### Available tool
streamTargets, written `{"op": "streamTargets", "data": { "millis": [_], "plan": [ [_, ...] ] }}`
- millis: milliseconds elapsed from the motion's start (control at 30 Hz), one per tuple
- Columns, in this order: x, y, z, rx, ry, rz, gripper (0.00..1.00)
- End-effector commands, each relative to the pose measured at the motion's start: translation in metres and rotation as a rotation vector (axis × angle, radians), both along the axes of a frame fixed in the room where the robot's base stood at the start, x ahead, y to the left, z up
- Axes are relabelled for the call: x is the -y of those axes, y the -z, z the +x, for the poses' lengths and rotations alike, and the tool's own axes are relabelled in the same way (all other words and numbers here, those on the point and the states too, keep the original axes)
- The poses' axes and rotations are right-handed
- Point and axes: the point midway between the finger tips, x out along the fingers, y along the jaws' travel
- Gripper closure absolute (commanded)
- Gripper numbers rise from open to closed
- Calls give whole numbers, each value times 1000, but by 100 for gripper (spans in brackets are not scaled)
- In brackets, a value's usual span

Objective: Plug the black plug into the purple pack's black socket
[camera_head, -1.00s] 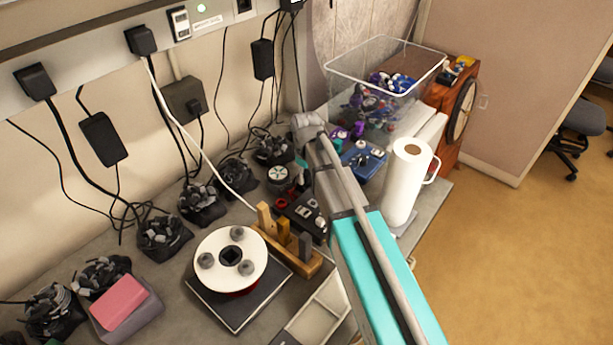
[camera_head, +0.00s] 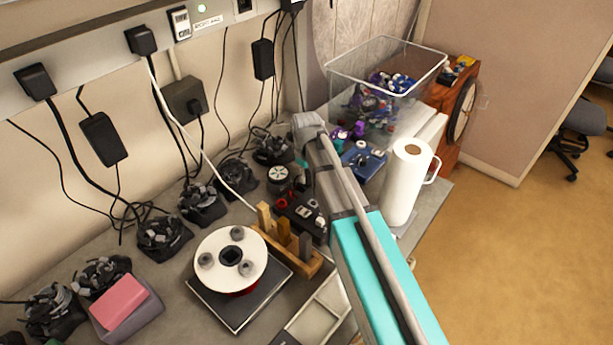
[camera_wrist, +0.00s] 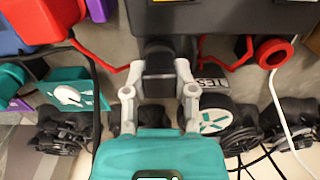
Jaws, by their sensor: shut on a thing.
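In the wrist view my gripper (camera_wrist: 160,72) has its two grey fingers shut on a small black plug (camera_wrist: 160,86). The plug is between the fingertips, beside a large black box (camera_wrist: 250,16) at the top. The far end of the plug is dark against other dark parts, so I cannot tell whether it touches anything. In the head view purple items (camera_head: 358,130) lie beyond my arm. I cannot make out the purple pack's black socket. In the head view my arm hides my gripper.
A teal box (camera_wrist: 75,90), red connectors (camera_wrist: 275,53) and a wheel (camera_wrist: 218,120) crowd around my gripper. In the head view a paper-towel roll (camera_head: 405,185) stands right of my arm. A wooden holder (camera_head: 300,260) and a spool (camera_head: 232,240) stand on the left.

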Motion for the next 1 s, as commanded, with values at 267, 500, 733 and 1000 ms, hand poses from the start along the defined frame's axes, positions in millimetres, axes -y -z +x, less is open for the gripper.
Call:
{"op": "streamTargets", "data": {
  "millis": [267, 500, 733, 1000],
  "plan": [
    [1, 0, 0, 0, 1, 0, 83],
    [1, 0, 0, 0, 1, 0, 100],
    [1, -3, 0, 0, 1, 0, 100],
    [1, -6, 0, 0, 1, 0, 100]
  ]
}}
